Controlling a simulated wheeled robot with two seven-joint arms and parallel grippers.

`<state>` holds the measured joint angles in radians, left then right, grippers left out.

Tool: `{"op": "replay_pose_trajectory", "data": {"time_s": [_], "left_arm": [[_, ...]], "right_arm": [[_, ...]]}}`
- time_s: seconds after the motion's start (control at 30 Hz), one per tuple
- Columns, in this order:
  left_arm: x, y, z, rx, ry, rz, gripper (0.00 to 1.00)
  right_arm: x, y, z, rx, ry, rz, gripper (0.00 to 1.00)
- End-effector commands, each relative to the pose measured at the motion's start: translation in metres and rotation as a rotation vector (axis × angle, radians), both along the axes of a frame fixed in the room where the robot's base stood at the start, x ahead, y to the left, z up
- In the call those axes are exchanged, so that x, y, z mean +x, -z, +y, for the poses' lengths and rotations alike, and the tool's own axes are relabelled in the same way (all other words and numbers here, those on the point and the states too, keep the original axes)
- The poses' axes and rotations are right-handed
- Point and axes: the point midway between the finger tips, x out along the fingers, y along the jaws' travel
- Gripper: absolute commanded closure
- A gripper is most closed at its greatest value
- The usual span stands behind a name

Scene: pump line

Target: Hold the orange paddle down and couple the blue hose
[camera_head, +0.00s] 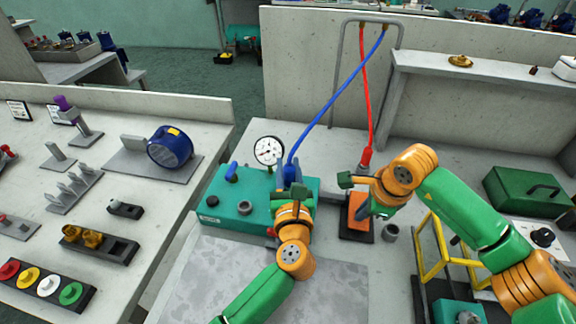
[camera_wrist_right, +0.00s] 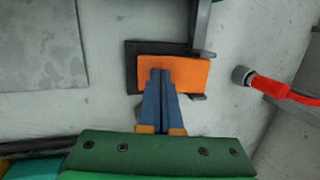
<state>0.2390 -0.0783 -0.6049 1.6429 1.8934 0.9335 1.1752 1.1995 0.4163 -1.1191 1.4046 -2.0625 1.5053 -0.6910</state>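The orange paddle (camera_head: 359,212) stands on a black base (camera_head: 356,237) in the middle of the head view; it also shows in the right wrist view (camera_wrist_right: 192,74). My right gripper (camera_wrist_right: 160,72) has its two fingers together, with the tips over the paddle; I cannot tell how hard they press. The blue hose (camera_head: 337,98) hangs from the grey frame down to my left gripper (camera_head: 291,176), whose fingers are around its blue end, above the teal pump box (camera_head: 240,208). The hose end's lower part and any port under it are hidden.
A red hose (camera_head: 367,152) runs down to a grey fitting beyond the paddle. A round gauge (camera_head: 268,150) stands behind the pump box. A bare grey plate (camera_head: 335,285) lies in front.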

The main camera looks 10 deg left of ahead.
Motion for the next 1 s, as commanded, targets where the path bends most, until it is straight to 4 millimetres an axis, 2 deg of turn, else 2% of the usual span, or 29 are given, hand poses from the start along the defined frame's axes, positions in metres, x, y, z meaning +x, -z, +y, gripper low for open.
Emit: {"op": "replay_pose_trajectory", "data": {"time_s": [0.47, 0.5, 0.6, 0.63, 0.83, 0.87, 0.9, 0.93, 1.0], "left_arm": [[0.0000, 0.0043, -0.0001, -0.001, 0.000, 0.000, 1.00], [0.0000, 0.0043, -0.0001, -0.001, 0.000, 0.000, 0.64], [0.0000, 0.0043, -0.0001, 0.000, 0.000, 0.000, 0.37], [0.0000, 0.0043, -0.0001, 0.000, 0.000, 0.000, 0.34], [0.0000, 0.0043, -0.0001, 0.000, 0.001, 0.000, 0.34], [0.0000, 0.0046, -0.0001, 0.000, 0.000, 0.000, 0.29], [0.0000, 0.0046, -0.0001, 0.000, 0.000, 0.000, 0.18], [0.0000, 0.0046, -0.0001, 0.000, 0.000, 0.000, 0.14], [0.0000, 0.0046, -0.0001, 0.000, 0.000, 0.000, 0.14]], "right_arm": [[-0.0004, 0.0011, -0.0003, -0.002, 0.000, 0.002, 1.00], [-0.0004, 0.0011, -0.0003, -0.002, 0.000, 0.002, 1.00], [-0.0004, 0.0011, -0.0004, -0.002, 0.000, 0.002, 1.00], [-0.0004, 0.0011, -0.0004, -0.002, 0.000, 0.002, 1.00], [-0.0004, 0.0011, -0.0003, -0.002, 0.000, 0.002, 1.00], [-0.0004, 0.0011, -0.0004, -0.002, 0.000, 0.002, 1.00], [-0.0004, 0.0011, -0.0003, -0.002, 0.000, 0.002, 1.00], [-0.0004, 0.0011, -0.0003, -0.002, 0.000, 0.002, 1.00], [-0.0004, 0.0011, -0.0003, -0.002, 0.000, 0.002, 1.00]]}}
